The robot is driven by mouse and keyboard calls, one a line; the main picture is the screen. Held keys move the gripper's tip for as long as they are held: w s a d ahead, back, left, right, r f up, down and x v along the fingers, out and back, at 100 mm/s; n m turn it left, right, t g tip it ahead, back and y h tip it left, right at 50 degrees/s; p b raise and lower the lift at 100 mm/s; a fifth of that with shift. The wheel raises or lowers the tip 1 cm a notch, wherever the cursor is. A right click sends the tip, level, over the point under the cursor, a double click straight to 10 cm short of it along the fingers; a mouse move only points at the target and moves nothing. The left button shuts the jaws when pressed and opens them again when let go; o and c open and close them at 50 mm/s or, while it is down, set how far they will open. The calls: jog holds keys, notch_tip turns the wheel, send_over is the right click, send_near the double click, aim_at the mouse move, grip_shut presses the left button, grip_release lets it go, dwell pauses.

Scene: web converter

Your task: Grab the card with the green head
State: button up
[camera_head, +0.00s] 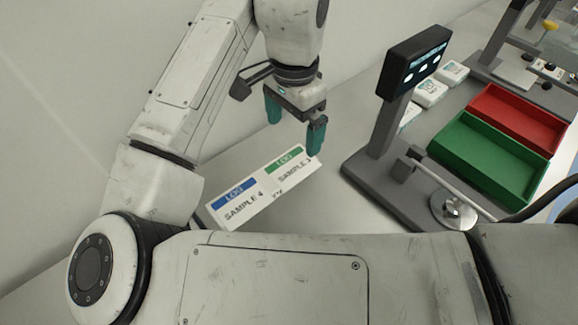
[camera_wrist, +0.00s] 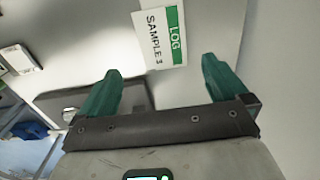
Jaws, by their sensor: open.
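In the wrist view both fingers (camera_wrist: 160,75) are spread apart.
A grey stand (camera_head: 388,130) with a dark screen (camera_head: 416,62) rises to the right of the cards. Beyond it are a green tray (camera_head: 486,158), a red tray (camera_head: 520,118) and several white boxes (camera_head: 430,93). Bare table lies around the cards' far side.

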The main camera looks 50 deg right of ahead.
aim_at(292, 167)
notch_tip(292, 167, down, 9)
jog(key=shift+f+p, duration=0.2)
jog(key=shift+p, duration=0.1)
jog(key=shift+c, duration=0.3)
jog(key=c, duration=0.9)
